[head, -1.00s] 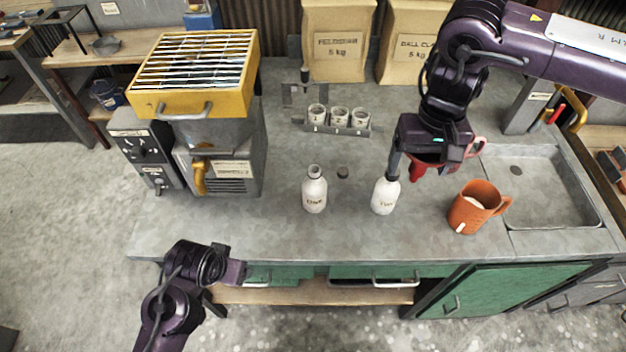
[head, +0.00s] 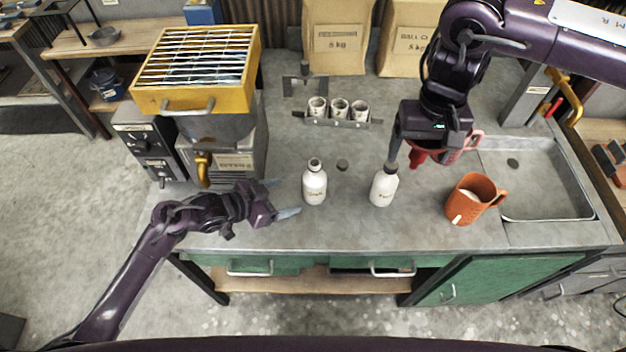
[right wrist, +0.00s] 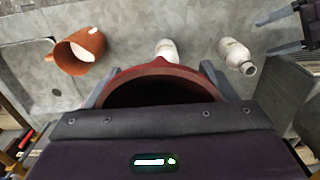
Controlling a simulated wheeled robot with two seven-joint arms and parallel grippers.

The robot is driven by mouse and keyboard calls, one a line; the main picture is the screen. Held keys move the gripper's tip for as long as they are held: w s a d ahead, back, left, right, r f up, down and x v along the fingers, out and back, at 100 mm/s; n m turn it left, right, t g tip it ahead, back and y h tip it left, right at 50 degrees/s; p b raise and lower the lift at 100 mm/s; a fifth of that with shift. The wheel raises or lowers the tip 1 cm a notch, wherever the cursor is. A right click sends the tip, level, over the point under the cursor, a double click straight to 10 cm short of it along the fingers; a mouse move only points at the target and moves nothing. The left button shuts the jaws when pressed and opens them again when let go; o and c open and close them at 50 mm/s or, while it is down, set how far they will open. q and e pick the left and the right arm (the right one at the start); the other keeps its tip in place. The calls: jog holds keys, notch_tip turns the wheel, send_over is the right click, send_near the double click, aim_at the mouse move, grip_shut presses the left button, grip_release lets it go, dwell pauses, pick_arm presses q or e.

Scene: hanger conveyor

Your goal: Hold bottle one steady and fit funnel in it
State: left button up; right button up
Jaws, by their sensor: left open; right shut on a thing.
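Bottle one (head: 314,186), white with a dark open-looking mouth, stands upright on the grey bench; it also shows in the right wrist view (right wrist: 233,52). My left gripper (head: 284,199) is open just left of it, fingers pointing toward it, with a gap between. My right gripper (head: 418,146) is shut on the red funnel (head: 418,158), holding it above the bench, right of the second bottle, spout down. In the right wrist view the funnel's wide rim (right wrist: 155,72) sits between the fingers. Much of the funnel is hidden by the gripper in the head view.
A second white bottle (head: 382,190) with a dark top stands between bottle one and the funnel. A small dark disc (head: 342,165) lies behind the bottles. An orange mug (head: 470,202) stands right, beside the sink (head: 545,213). A rack of cups (head: 340,122) is behind.

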aim_at(305, 192)
pick_arm(q)
jog(key=shift+w+d+f+b, duration=0.25)
jog(key=shift+d+f+b, duration=0.15)
jog(key=shift+b, duration=0.2)
pick_arm(e)
jog(key=shift+f, duration=0.65)
pick_arm(q)
jog(key=b+x, duration=0.5)
jog(key=x, duration=0.2)
pick_arm(e)
notch_tip(305, 192, down, 5)
jog(key=shift+f, duration=0.2)
pick_arm(q)
jog(key=shift+b+x, duration=0.6)
jog(key=shift+x, duration=0.3)
pick_arm(e)
jog(key=shift+f, duration=0.4)
pick_arm(q)
jog(key=shift+d+r, duration=0.1)
jog(key=shift+r, duration=0.1)
jog(key=c, duration=0.7)
